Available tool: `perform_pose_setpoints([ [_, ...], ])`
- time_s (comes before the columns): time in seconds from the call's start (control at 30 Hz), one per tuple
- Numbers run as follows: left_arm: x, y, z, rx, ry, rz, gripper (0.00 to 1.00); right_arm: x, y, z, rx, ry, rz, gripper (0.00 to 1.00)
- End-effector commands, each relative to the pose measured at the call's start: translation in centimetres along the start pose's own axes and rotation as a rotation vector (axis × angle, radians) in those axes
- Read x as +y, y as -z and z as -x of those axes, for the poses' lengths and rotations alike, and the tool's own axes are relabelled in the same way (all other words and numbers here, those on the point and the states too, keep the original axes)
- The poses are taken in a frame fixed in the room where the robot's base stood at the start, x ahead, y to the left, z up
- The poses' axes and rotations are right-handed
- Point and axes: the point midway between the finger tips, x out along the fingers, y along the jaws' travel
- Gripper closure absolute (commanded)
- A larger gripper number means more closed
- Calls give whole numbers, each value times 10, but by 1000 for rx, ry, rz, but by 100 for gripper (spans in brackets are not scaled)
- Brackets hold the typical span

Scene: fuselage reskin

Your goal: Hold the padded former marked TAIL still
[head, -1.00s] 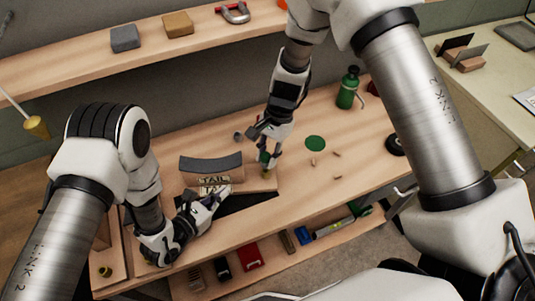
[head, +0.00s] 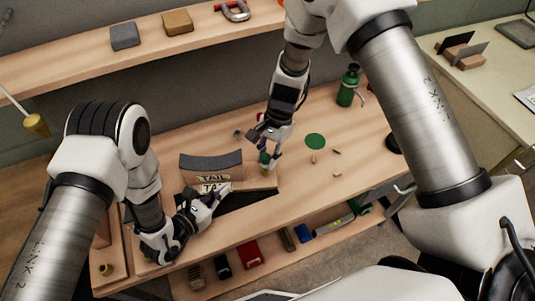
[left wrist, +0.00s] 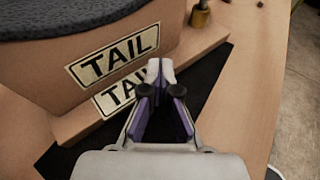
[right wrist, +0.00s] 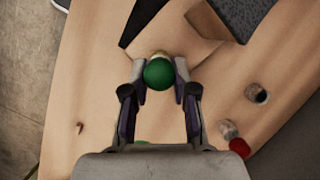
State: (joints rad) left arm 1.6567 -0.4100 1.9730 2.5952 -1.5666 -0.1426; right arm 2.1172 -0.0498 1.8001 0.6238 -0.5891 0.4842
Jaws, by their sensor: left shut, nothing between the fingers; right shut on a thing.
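The padded former (head: 227,174) has a dark grey curved pad on top and a TAIL label on its front. It stands on a wooden base with a second, partly covered TAIL label. In the left wrist view the label (left wrist: 115,53) is near and clear. My left gripper (head: 226,189) is shut and empty, its fingertips (left wrist: 160,66) in front of the base beside the lower label. My right gripper (head: 264,162) is shut on a green ball-topped knob (right wrist: 159,73) at the right end of the base. Whether the left fingertips touch the wood, I cannot tell.
A black mat (head: 235,200) lies under the base. A green disc (head: 315,141), small pegs and a green bottle (head: 348,86) are to the right on the bench. A shelf (head: 75,70) runs behind. Several items lie on a lower shelf. Bench space right of the disc is mostly clear.

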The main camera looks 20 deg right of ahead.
Motion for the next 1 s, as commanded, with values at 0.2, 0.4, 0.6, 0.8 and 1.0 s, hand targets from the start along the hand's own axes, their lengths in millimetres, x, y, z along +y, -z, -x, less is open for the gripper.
perform_pose_setpoints([
  [0.2, -2, 5, 1, 12, 3, 5, 100, 0, 2, -5, 0, 0, 0, 100],
  [0.4, -2, 5, 1, 12, 3, 5, 100, 0, 3, -9, -1, 0, -1, 100],
  [0.6, -2, 5, 1, 12, 3, 5, 100, 0, 4, -13, -1, 0, 0, 100],
  [0.8, -2, 5, 1, 12, 3, 5, 100, 0, 6, -16, -1, 0, 0, 100],
  [1.0, -2, 5, 1, 12, 3, 5, 100, 0, 6, -16, -1, 0, 0, 44],
])
